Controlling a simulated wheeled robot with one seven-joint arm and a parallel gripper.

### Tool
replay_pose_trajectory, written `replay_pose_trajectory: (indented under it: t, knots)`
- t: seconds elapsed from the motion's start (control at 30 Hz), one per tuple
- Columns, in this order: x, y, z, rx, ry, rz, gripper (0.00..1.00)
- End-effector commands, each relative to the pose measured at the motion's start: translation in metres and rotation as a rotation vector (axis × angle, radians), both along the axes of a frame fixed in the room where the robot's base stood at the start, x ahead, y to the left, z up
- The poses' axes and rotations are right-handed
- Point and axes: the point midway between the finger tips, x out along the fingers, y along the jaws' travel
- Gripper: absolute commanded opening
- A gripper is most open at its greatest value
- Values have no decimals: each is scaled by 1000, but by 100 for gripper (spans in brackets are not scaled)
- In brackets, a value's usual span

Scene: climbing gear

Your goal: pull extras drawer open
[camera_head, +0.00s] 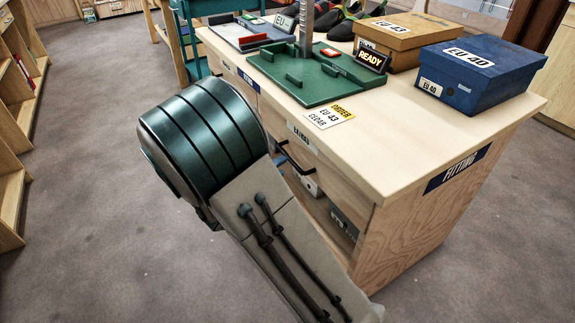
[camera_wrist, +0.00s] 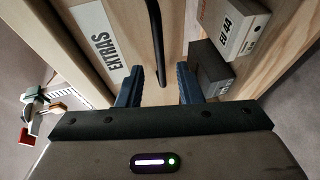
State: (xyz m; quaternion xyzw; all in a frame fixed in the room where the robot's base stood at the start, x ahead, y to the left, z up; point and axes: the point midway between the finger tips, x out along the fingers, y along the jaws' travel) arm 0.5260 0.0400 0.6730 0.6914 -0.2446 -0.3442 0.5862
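The extras drawer is a pale wood front under the top of the fitting counter, with a white EXTRAS label (camera_head: 299,135) that also shows in the wrist view (camera_wrist: 106,48). Its black bar handle (camera_head: 295,160) is partly hidden by my arm in the head view. In the wrist view the handle (camera_wrist: 156,35) runs down towards the space between my fingers. My gripper (camera_wrist: 158,78) is open, with a finger on each side of the handle's end and wood visible between. The drawer front looks flush with the counter.
The counter top (camera_head: 420,135) holds a green tray (camera_head: 320,82), a READY sign, an order card, a tan EU 43 box (camera_head: 405,32) and a blue EU 40 box (camera_head: 480,75). Below the drawer, an open shelf holds boxes, including an EU 44 box (camera_wrist: 235,28). Floor is clear at left.

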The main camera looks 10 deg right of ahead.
Motion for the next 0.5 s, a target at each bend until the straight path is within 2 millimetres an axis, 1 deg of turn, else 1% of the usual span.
replay_pose_trajectory:
  t: [0.03,0.1,0.2,0.33,0.5]
  knots:
    - [6,-8,-4,0,-2,-3,33]
    - [14,-17,-6,0,-1,-3,33]
    - [22,-26,-8,1,0,-2,33]
    - [29,-33,-9,0,-1,-1,33]
    - [31,-36,-9,1,-1,0,33]
